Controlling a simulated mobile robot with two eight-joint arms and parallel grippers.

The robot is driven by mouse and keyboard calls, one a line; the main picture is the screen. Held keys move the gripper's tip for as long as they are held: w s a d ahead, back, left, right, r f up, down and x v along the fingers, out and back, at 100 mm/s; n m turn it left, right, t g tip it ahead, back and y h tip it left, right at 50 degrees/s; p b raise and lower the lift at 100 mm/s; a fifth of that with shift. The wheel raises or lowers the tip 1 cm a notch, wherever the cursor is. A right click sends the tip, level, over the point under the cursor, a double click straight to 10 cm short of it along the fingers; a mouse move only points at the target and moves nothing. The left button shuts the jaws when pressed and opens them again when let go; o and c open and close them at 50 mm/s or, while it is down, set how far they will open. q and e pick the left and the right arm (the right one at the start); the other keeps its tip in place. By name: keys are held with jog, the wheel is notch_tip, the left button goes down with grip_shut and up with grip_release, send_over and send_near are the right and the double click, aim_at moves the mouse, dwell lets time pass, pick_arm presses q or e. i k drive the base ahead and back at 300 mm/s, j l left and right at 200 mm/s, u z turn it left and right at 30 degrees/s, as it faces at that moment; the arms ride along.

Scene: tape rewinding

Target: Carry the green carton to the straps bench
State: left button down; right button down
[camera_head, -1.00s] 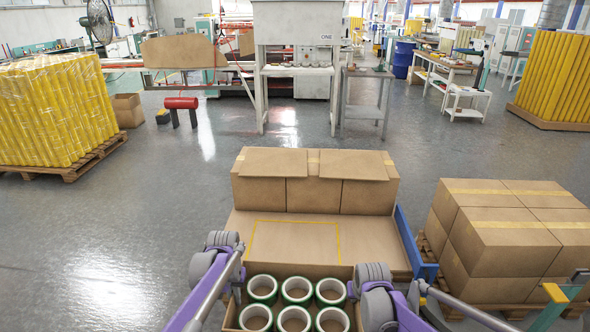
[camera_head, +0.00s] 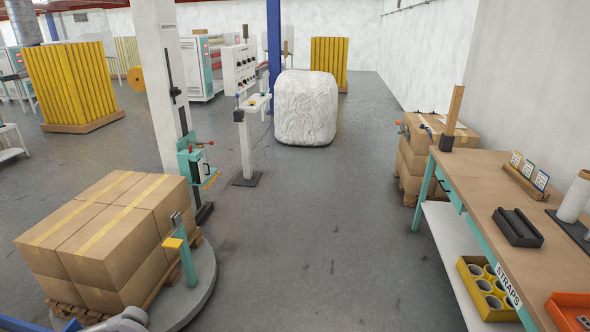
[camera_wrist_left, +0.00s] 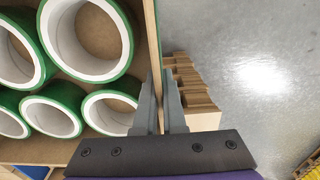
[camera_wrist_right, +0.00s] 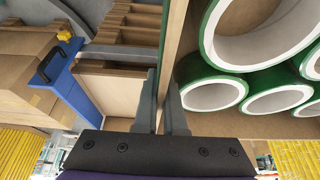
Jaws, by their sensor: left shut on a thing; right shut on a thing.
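The green carton, an open brown box of green-edged tape rolls, shows in the left wrist view (camera_wrist_left: 152,35) and the right wrist view (camera_wrist_right: 175,40). My left gripper (camera_wrist_left: 161,88) is shut on one of its walls. My right gripper (camera_wrist_right: 159,85) is shut on another wall. The carton is outside the head view. The straps bench (camera_head: 470,172) stands at the right of the head view, with a brown top, teal frame and STRAPS label (camera_head: 508,285).
The bench top holds a black holder (camera_head: 517,228), a card stand (camera_head: 526,182), a wrap roll (camera_head: 575,197) and an orange box (camera_head: 572,308). A yellow crate of rolls (camera_head: 470,266) is below. Stacked cartons (camera_head: 110,235) and a post machine stand left. The middle floor is clear.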

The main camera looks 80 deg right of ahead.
aim_at(484, 182)
jog(key=z, duration=2.4)
jog(key=i+z, duration=0.25)
jog(key=l+z, duration=0.1)
jog(key=z, duration=0.2)
jog(key=i, duration=3.3)
